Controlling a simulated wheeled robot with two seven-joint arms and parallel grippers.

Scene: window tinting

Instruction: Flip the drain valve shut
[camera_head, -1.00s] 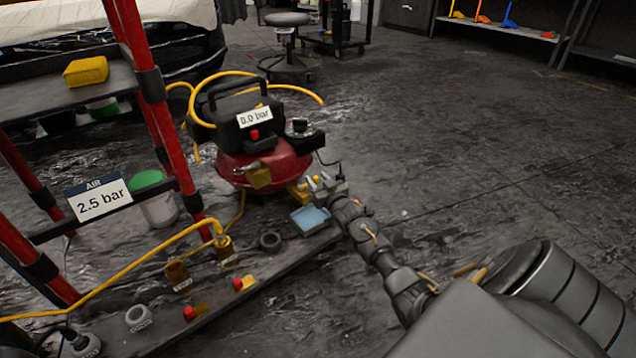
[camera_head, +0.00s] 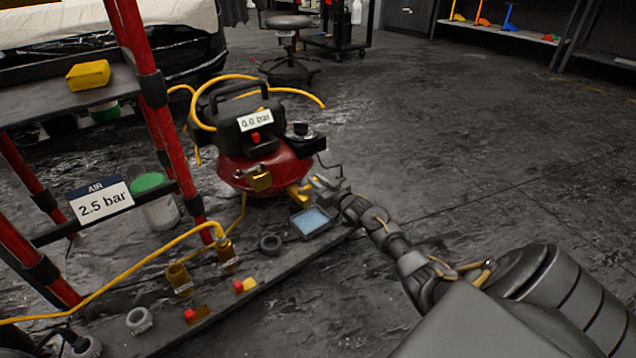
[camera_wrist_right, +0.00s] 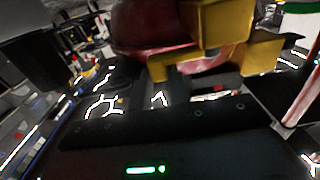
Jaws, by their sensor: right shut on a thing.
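The red and black compressor (camera_head: 255,165) stands on the floor in the middle of the head view. Its yellow drain valve (camera_head: 297,195) sits low on the right side of the red tank. My right gripper (camera_head: 318,186) is at the valve and shut on its yellow handle, with the fingers hiding part of it. The exact grip is unclear there. My left gripper is not in view.
A small tray with blue liquid (camera_head: 311,222) lies just below my right gripper. A low board (camera_head: 150,342) with fittings and the red rack (camera_head: 150,75) with an AIR 2.5 bar sign are at left. The compressor label (camera_head: 255,120) reads 0.0 bar. Open floor (camera_head: 450,150) is at right.

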